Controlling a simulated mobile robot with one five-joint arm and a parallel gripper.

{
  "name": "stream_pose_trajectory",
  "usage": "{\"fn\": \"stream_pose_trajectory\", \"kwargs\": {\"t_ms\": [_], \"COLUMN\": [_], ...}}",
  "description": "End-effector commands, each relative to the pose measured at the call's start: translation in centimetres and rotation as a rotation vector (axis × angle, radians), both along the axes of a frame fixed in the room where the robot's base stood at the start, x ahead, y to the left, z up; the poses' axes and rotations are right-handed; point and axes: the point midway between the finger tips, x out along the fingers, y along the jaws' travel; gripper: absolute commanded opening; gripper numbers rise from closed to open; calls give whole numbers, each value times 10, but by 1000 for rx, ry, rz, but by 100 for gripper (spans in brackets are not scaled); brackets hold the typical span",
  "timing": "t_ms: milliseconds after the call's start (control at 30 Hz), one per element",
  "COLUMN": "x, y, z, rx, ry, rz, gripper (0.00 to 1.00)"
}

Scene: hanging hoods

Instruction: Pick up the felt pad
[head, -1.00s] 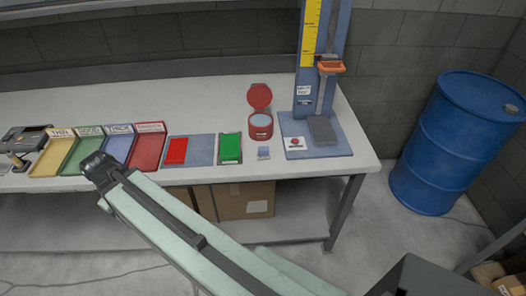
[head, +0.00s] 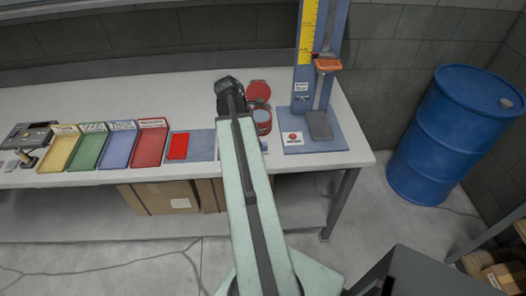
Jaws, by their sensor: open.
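I cannot tell for certain which piece is the felt pad. Candidates on the workbench (head: 90,112) are a flat red rectangle (head: 179,146) on a blue-grey mat (head: 203,146) and a dark grey block (head: 319,125) at the foot of the blue stand. A small bluish piece (head: 264,146) shows only as a sliver beside my arm. My gripper (head: 229,88) is a dark end above the bench, left of the round red container (head: 262,121). It is open and I see nothing in it; its fingers are hard to make out. My arm hides the green piece.
Coloured trays stand at the left, including yellow (head: 59,151) and red (head: 150,148) ones. A blue stand (head: 312,60) with a yellow scale rises at the bench's right end. A blue barrel (head: 450,135) stands on the floor at right. Cardboard boxes (head: 160,198) sit underneath.

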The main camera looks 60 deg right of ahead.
Motion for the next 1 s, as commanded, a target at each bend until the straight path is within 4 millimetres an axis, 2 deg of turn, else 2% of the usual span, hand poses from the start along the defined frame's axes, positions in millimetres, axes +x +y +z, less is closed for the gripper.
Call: {"fn": "stream_pose_trajectory", "kwargs": {"t_ms": [167,433,667,700,867,1000], "x": [-2,-17,-19,-19,-19,-19], "y": [-1,-11,-12,-12,-12,-12], "z": [-9,-50,-47,-47,-47,-47], "rx": [0,-1,0,0,0,0], "ry": [0,0,-1,-1,-1,-1], "rz": [-1,-2,-1,-1,-2,-2], "gripper": [51,51,51,45,1,0]}}
